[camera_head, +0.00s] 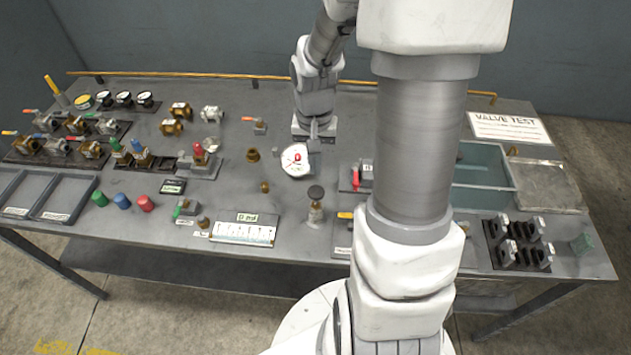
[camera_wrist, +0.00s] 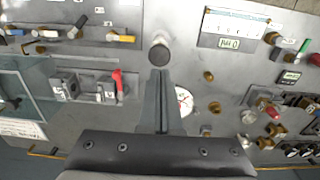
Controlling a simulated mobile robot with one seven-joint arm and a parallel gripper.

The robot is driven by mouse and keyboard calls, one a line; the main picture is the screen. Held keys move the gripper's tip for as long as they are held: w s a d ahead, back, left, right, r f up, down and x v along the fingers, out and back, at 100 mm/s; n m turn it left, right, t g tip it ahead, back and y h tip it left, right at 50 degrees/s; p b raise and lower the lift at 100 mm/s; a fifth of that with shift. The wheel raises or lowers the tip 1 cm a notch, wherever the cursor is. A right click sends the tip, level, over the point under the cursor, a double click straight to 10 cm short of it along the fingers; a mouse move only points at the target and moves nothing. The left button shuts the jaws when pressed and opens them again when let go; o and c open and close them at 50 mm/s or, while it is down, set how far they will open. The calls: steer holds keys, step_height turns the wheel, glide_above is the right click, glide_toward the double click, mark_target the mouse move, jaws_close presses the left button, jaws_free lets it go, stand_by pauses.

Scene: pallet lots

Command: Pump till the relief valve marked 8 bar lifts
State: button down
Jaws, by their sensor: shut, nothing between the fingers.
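My gripper (camera_head: 313,138) is shut and empty above the middle of the bench, behind the dial gauge. In the wrist view its closed fingers (camera_wrist: 160,78) point toward a round dark knob (camera_wrist: 160,55); contact cannot be told. A red-topped valve (camera_head: 198,151) stands in a grey block. Green-topped (camera_head: 116,147) and blue-topped (camera_head: 136,146) valves stand left of it. No 8 bar marking is legible.
A white scale plate (camera_head: 242,233) lies at the front. Loose green (camera_head: 99,199), blue (camera_head: 122,201) and red (camera_head: 146,203) caps stand front left. A water tank (camera_head: 488,204) lies right. My arm hides part of the right side.

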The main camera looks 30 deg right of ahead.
mark_target(316, 192)
step_height(316, 192, down, 7)
steer(key=shift+r, duration=0.1)
stand_by(0.5)
step_height(316, 192, down, 4)
steer(key=b, duration=0.3)
steer(key=shift+r, duration=0.25)
steer(key=shift+s, duration=0.1)
steer(key=shift+f, duration=0.1)
steer(key=shift+r, duration=0.35)
step_height(316, 192, up, 14)
steer(key=p, duration=0.2)
steer(key=shift+p, duration=0.35)
